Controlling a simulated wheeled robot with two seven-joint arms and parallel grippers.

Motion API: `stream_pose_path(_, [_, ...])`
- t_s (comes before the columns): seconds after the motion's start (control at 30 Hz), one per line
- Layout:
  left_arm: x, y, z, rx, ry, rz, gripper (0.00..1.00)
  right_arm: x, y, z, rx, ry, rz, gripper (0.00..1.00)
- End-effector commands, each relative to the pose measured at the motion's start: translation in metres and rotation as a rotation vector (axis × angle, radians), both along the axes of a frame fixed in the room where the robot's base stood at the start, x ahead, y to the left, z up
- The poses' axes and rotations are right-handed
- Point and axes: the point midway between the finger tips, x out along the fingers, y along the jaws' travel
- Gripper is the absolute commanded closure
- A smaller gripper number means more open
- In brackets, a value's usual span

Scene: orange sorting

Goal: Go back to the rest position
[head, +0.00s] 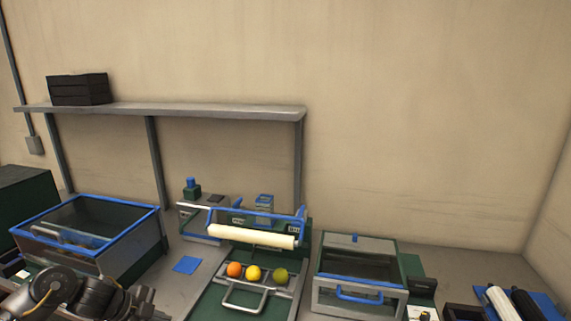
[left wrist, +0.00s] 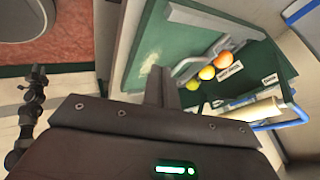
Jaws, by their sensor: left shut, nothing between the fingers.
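My left arm comes in at the lower left of the head view, with the left gripper (head: 145,303) low beside the green tray. In the left wrist view the left gripper (left wrist: 160,88) has its fingers together with nothing between them. An orange fruit (head: 234,269), a yellow fruit (head: 253,273) and a green fruit (head: 281,275) sit in a row on the green tray (head: 208,298), apart from the gripper. The row also shows in the left wrist view, with the orange fruit (left wrist: 222,60) farthest from the fingers. My right gripper is not in view.
A blue-rimmed clear bin (head: 150,225) stands at the left, near my left arm. A white roll (head: 250,236) lies behind the fruit. A lidded grey box (head: 330,252) with a blue handle stands to the right. A shelf (head: 200,111) with a black crate (head: 80,89) is above.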

Motion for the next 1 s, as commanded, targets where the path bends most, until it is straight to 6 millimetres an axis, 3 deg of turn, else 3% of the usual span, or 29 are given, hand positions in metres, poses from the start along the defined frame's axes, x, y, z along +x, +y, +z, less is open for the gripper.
stream_pose_path(0.37, [-0.01, -0.063, -0.036, -0.041, -0.089, 0.047, 1.0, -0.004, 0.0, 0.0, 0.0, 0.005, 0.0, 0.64])
stream_pose_path(0.57, [-0.03, -0.103, -0.056, -0.093, -0.142, 0.163, 1.0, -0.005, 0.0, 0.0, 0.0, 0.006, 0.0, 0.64])
stream_pose_path(0.77, [-0.079, -0.134, -0.074, -0.175, -0.13, 0.445, 1.0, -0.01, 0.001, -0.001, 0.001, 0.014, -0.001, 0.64])
stream_pose_path(1.0, [-0.175, -0.112, -0.093, -0.205, 0.068, 0.923, 1.0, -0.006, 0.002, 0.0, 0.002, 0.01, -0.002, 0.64])
